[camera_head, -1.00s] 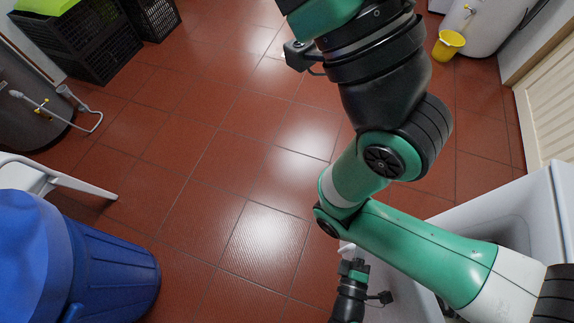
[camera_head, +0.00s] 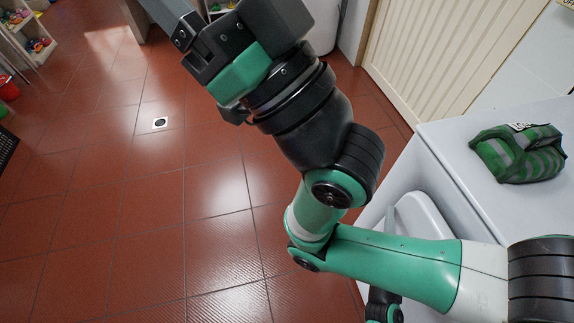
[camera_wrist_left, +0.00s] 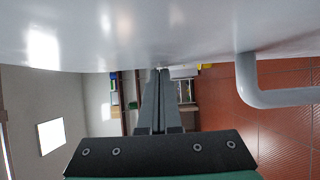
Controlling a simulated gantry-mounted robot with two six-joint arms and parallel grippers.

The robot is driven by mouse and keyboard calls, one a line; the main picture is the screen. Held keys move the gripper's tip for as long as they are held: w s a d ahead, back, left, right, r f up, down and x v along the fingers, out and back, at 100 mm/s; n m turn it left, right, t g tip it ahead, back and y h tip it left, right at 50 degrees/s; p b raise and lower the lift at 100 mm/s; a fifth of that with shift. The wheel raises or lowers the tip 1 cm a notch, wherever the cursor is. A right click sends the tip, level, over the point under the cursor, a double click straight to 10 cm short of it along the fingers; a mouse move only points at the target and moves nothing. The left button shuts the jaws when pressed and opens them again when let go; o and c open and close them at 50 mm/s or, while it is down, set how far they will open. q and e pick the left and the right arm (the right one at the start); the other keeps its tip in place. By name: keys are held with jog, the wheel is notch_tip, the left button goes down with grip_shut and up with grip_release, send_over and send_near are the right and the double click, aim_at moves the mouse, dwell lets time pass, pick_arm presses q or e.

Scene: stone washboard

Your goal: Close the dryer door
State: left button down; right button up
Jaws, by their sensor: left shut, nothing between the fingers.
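A white appliance (camera_head: 430,160), which looks like the dryer, stands at the right in the head view. A rounded white part (camera_head: 417,222) on its front may be its door; my arm hides much of it, so I cannot tell how far open it is. My left gripper (camera_head: 166,8) is shut and empty at the top of the head view, its tips near the picture edge. In the left wrist view its shut fingers (camera_wrist_left: 158,75) lie close under a large white surface (camera_wrist_left: 150,35); contact is unclear. My right gripper is not visible.
A green striped bag (camera_head: 518,153) lies on the appliance top. A cream slatted door (camera_head: 440,50) is behind. A grey curved bar (camera_wrist_left: 265,90) shows in the left wrist view. The red tiled floor (camera_head: 100,220) is open at the left, with a small drain (camera_head: 160,123).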

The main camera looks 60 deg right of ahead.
pick_arm(q)
jog(key=shift+s+d, duration=0.1)
jog(key=shift+s, duration=0.05)
dwell(0.6)
jog(key=w+a, duration=0.3)
jog(key=a, duration=1)
jog(key=shift+w, duration=0.15)
